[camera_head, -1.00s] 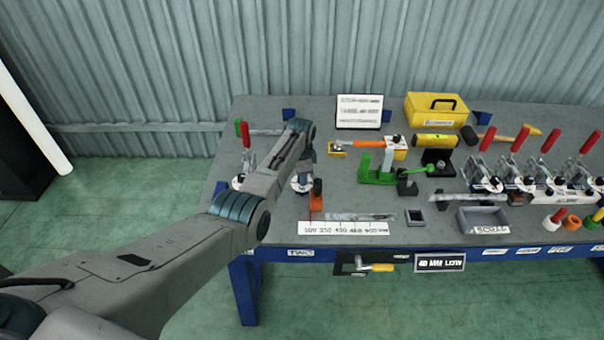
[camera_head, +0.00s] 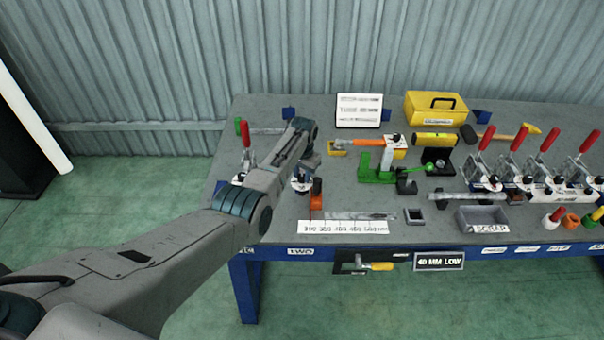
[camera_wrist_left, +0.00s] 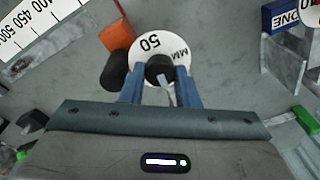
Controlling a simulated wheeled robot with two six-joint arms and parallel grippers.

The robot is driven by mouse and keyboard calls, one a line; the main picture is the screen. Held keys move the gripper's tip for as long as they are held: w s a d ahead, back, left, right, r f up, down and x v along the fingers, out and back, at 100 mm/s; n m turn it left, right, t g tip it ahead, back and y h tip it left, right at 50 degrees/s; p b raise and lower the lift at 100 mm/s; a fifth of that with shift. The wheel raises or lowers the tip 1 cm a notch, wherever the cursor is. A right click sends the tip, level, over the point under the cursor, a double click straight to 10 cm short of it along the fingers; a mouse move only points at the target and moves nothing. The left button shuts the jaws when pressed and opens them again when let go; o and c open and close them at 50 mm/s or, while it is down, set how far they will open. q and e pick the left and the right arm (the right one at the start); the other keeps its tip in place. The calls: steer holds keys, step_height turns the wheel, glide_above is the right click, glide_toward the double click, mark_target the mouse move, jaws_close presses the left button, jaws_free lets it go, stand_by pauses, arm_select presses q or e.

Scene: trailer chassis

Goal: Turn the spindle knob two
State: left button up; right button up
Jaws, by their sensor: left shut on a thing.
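A spindle with a white round dial marked "50 MM" (camera_wrist_left: 160,45) stands on the bench; in the head view its dial (camera_head: 301,184) shows partly, behind the "TWO" label (camera_head: 300,251). A black knob (camera_wrist_left: 159,68) is at the dial's middle. My left gripper (camera_wrist_left: 160,80) points down over it, its blue fingers on both sides of the knob and shut on it. In the head view my left gripper (camera_head: 306,172) is small and partly hidden by my arm. My right gripper is not in view.
An orange block (camera_wrist_left: 116,40) and a black cylinder (camera_wrist_left: 117,70) are close beside the dial. A white scale strip (camera_head: 345,227) lies at the front edge. A green clamp (camera_head: 378,170) stands to the right.

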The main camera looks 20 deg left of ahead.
arm_select(q)
steer(key=shift+n, duration=0.4)
steer(key=o, duration=1)
